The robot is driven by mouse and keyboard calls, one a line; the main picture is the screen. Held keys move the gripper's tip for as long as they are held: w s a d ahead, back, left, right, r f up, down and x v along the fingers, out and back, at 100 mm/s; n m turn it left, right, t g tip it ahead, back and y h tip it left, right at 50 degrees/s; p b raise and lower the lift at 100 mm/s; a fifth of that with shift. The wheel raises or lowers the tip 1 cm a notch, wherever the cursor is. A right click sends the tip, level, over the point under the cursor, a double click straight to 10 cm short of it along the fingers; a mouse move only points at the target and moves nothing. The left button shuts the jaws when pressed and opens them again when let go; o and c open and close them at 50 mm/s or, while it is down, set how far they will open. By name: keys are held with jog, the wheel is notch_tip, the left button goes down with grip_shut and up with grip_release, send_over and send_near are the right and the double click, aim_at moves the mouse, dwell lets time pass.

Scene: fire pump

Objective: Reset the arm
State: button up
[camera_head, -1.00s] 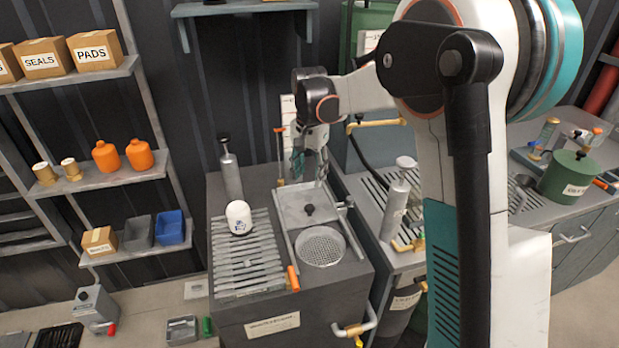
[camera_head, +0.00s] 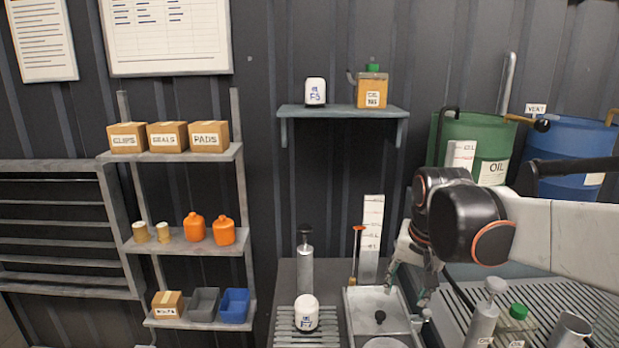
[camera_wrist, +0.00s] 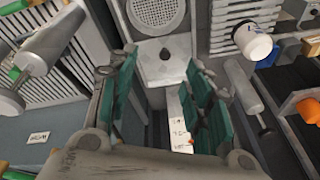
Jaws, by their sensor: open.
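My gripper (camera_head: 423,275) hangs at the right over the bench, with its fingers pointing down beside the metal tray (camera_head: 362,303). In the wrist view its two teal-padded fingers (camera_wrist: 153,105) stand apart, with nothing held between them. Between and beyond them lie the tray with a dark knob (camera_wrist: 165,53) and a round perforated strainer (camera_wrist: 154,12). My white arm reaches in from the right edge of the head view.
A white filter (camera_head: 306,314) stands on the slatted rack, with a grey pump bottle (camera_head: 305,265) behind it. An upright scale (camera_head: 371,240) is left of my gripper. Grey cylinders (camera_head: 484,322) stand at right. A wall shelf (camera_head: 343,112) and oil drums (camera_head: 475,140) are behind.

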jog(key=s+f+n+t, duration=0.2)
jog(key=s+n+t, duration=0.2)
jog(key=s, duration=1.3)
jog(key=shift+f+n, duration=0.4)
jog(key=shift+n, duration=0.1)
